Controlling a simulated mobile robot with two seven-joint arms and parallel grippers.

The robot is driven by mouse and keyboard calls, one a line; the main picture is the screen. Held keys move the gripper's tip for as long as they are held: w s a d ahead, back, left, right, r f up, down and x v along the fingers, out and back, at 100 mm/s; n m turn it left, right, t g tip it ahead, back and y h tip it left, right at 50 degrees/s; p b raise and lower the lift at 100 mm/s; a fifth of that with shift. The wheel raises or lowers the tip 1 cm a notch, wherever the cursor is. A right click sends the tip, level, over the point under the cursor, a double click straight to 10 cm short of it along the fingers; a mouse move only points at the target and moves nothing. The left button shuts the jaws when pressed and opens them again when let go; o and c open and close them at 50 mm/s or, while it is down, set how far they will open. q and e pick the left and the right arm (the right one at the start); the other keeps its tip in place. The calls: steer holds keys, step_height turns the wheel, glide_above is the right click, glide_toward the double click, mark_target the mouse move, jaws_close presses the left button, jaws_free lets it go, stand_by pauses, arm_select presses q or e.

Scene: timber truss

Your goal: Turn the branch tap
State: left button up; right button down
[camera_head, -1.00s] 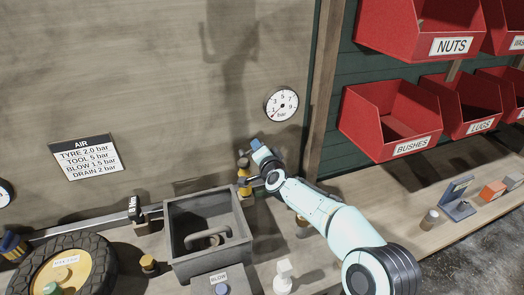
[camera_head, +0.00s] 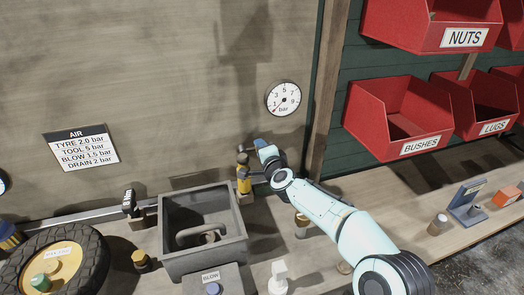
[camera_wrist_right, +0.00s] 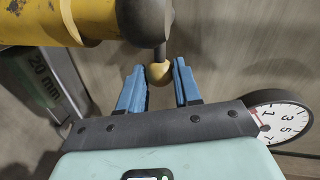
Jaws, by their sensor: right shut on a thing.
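The branch tap (camera_head: 244,180) is a yellow body with a dark top, standing against the wall behind the grey tray. In the right wrist view its yellow body (camera_wrist_right: 60,22) crosses the top left, with a dark round part and a stem ending in a small yellow knob (camera_wrist_right: 159,73). My right gripper (camera_wrist_right: 158,84) has its blue fingers on either side of this knob, shut on it. In the head view the right gripper (camera_head: 257,178) is at the tap's right side, its fingertips hard to make out. My left gripper is not in view.
A pressure gauge (camera_head: 283,98) hangs on the wall above right of the tap. Red bins (camera_head: 365,105) hang at right. An AIR sign (camera_head: 82,149) lists pressures.

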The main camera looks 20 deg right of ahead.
steer(key=shift+f, duration=0.1)
steer(key=c, duration=0.8)
jaws_free()
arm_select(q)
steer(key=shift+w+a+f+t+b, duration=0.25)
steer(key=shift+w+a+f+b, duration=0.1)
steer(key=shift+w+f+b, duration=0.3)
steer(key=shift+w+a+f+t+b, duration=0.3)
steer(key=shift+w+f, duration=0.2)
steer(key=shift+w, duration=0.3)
arm_select(e)
steer(key=shift+s+d+r, duration=0.1)
steer(key=shift+s+r, duration=0.35)
steer(key=shift+s, duration=1.75)
steer(key=shift+s+d+r, duration=0.1)
steer(key=shift+s+r, duration=0.3)
steer(key=shift+s, duration=1.75)
steer(key=shift+s+d+r, duration=0.1)
steer(key=shift+s+r, duration=0.35)
steer(key=shift+s, duration=1.75)
